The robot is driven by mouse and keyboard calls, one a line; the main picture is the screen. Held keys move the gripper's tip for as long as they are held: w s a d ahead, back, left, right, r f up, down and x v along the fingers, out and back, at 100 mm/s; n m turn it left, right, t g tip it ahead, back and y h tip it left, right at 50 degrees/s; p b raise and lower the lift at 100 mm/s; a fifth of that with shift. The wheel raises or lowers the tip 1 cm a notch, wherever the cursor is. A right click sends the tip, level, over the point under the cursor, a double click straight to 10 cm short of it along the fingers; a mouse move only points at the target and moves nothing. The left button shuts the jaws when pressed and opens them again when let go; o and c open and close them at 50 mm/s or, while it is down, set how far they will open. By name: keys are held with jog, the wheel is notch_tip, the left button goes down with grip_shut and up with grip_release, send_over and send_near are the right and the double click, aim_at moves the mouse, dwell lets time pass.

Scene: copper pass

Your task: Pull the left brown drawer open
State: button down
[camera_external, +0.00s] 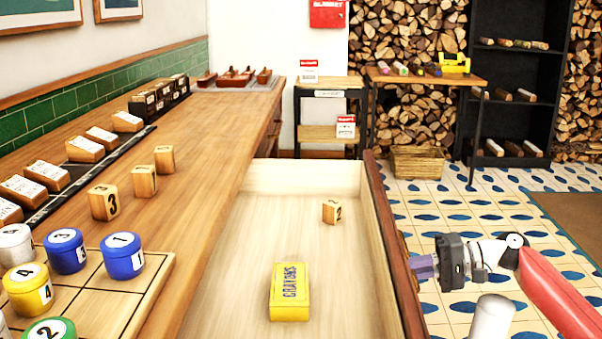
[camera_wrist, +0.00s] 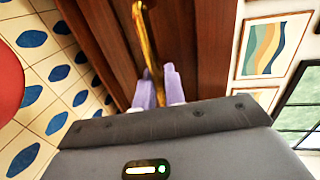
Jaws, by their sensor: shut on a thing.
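The brown drawer (camera_external: 383,216) stands pulled far out from under the long wooden counter. Its pale interior holds a yellow crayons box (camera_external: 290,291) and a small wooden block marked 2 (camera_external: 331,211). My gripper (camera_external: 413,267) is at the outer side of the brown drawer front. In the wrist view, the purple fingers of my gripper (camera_wrist: 160,88) are shut on a brass handle (camera_wrist: 145,35) that runs along the brown front. The exact contact is partly hidden by the gripper body.
The counter (camera_external: 195,160) carries numbered wooden blocks, coloured round tins on a grid board (camera_external: 150,270), and card holders. A wicker basket (camera_external: 418,162), side tables and a black shelf (camera_external: 515,75) stand at the back. The tiled floor to the right is largely clear.

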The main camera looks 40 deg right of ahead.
jog(key=c, duration=1.8)
grip_release()
jog(key=shift+c, duration=0.2)
jog(key=v, duration=0.7)
jog(key=shift+s+d, duration=0.25)
jog(key=shift+d, duration=0.05)
jog(key=shift+x, duration=4.05)
jog(key=shift+r, duration=0.1)
